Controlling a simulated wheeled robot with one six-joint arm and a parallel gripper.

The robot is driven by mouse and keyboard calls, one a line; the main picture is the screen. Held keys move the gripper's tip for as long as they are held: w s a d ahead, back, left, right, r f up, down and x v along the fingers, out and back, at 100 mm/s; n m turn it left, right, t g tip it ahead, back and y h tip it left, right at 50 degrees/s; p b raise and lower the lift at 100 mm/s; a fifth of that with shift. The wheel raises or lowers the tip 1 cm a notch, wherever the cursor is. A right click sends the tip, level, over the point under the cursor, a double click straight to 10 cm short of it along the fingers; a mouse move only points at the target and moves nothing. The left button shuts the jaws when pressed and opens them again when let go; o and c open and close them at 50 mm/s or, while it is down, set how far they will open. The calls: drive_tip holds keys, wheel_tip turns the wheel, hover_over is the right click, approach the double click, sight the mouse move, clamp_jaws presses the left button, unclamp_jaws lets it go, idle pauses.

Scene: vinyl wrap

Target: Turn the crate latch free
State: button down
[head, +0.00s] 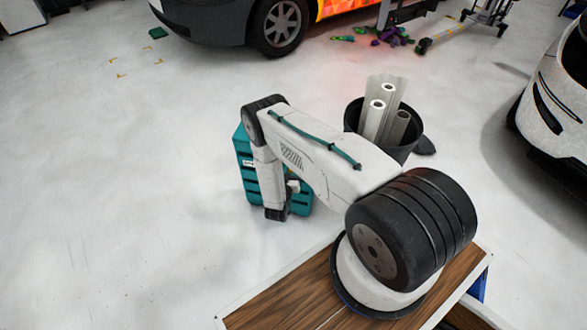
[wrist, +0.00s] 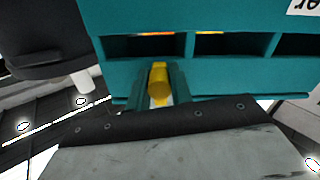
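The teal crate (head: 246,168) stands on the floor beyond my wooden-topped base in the head view, partly hidden by my arm. In the wrist view the crate's teal wall (wrist: 225,80) with open slots fills the upper part. A yellow latch knob (wrist: 158,78) shows there in the middle. My gripper (wrist: 163,88) has its two teal fingers on either side of the knob, very close to it. Whether they press on it I cannot tell. In the head view my gripper (head: 276,213) is at the crate's near side, and its fingertips and the latch cannot be made out.
A black bin (head: 410,151) with several pale rolls (head: 374,119) stands just right of the crate, behind my arm. A dark car (head: 215,22) is at the back, and a white car (head: 555,95) at the right. The floor on the left is clear.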

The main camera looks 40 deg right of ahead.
drive_tip(key=shift+d, duration=0.3)
drive_tip(key=shift+a, duration=0.1)
drive_tip(key=shift+s, duration=0.1)
drive_tip(key=m, duration=0.2)
drive_tip(key=shift+a+f+m, duration=0.1)
drive_tip(key=shift+a+m, duration=0.1)
drive_tip(key=shift+m, duration=0.2)
drive_tip(key=m, duration=1)
drive_tip(key=shift+m, duration=0.4)
drive_tip(key=m, duration=0.4)
drive_tip(key=shift+m, duration=0.3)
